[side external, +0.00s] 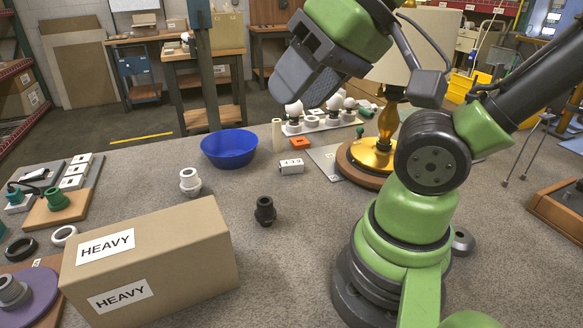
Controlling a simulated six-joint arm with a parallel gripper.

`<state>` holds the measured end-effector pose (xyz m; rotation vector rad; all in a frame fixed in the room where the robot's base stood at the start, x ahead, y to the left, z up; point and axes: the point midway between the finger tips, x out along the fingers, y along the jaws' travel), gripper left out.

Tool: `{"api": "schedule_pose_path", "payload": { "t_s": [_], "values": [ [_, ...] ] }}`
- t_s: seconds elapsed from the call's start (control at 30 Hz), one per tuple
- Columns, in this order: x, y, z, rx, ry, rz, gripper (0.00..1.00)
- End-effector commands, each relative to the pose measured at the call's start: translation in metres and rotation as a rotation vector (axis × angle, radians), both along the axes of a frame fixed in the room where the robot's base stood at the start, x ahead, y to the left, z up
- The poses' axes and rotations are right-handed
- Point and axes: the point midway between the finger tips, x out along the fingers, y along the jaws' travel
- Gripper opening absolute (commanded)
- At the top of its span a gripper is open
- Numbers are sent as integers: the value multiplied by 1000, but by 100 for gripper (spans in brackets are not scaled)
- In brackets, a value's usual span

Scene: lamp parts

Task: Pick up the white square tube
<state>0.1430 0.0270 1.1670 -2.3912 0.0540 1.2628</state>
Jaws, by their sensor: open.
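A short white square tube (291,166) with dark marks on its side lies on the grey work surface, right of the blue bowl and just in front of a small orange block. A slim cream upright piece (277,134) stands behind it; I cannot tell whether it is square. My gripper (300,88) is high above the surface, above and behind the tube in the picture, and clearly apart from it. It is open, with nothing seen in it. Its far finger is partly hidden.
A blue bowl (229,148), an orange block (300,143) and a brass lamp on a wooden base (366,178) stand around the tube. A cardboard box (190,262) marked HEAVY, a white fitting (190,181) and a black fitting (265,211) are nearer.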

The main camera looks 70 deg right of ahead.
Motion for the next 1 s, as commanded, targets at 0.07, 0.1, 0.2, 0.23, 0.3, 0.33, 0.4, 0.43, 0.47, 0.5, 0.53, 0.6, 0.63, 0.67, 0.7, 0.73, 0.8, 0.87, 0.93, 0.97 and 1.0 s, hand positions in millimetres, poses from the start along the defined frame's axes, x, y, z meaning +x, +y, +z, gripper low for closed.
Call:
{"api": "schedule_pose_path", "payload": {
  "t_s": [0.07, 0.1, 0.2, 0.23, 0.3, 0.33, 0.4, 0.43, 0.47, 0.5, 0.53, 0.6, 0.63, 0.67, 0.7, 0.73, 0.8, 0.87, 0.93, 0.97, 1.0],
  "values": [
    [0, 0, 0, 0, 0, 0, 43],
    [0, 0, 0, 0, 0, 0, 43],
    [0, 0, 0, 0, 0, 0, 43],
    [0, 0, 0, 0, 0, 0, 43],
    [0, 0, 0, 0, 0, 0, 43],
    [0, 0, 0, 0, 0, 0, 47],
    [0, 0, 0, 0, 0, 0, 62],
    [0, 0, 0, 0, 0, 0, 62],
    [0, 0, 0, 0, 0, 0, 62],
    [0, 0, 0, 0, 0, 0, 62],
    [0, 0, 0, 0, 0, 0, 62],
    [0, 0, 0, 0, 0, 0, 62],
    [0, 0, 0, 0, 0, 0, 62],
    [0, 0, 0, -1, 0, 0, 62],
    [2, -1, 1, -7, 3, 3, 62],
    [4, -2, 1, -14, 5, 6, 62],
    [13, -6, 3, -46, 19, 21, 62],
    [25, -13, 5, -88, 38, 44, 62],
    [44, -25, 6, -153, 71, 84, 62],
    [53, -31, 6, -182, 87, 105, 62],
    [65, -41, 4, -220, 110, 135, 62]
  ]
}}
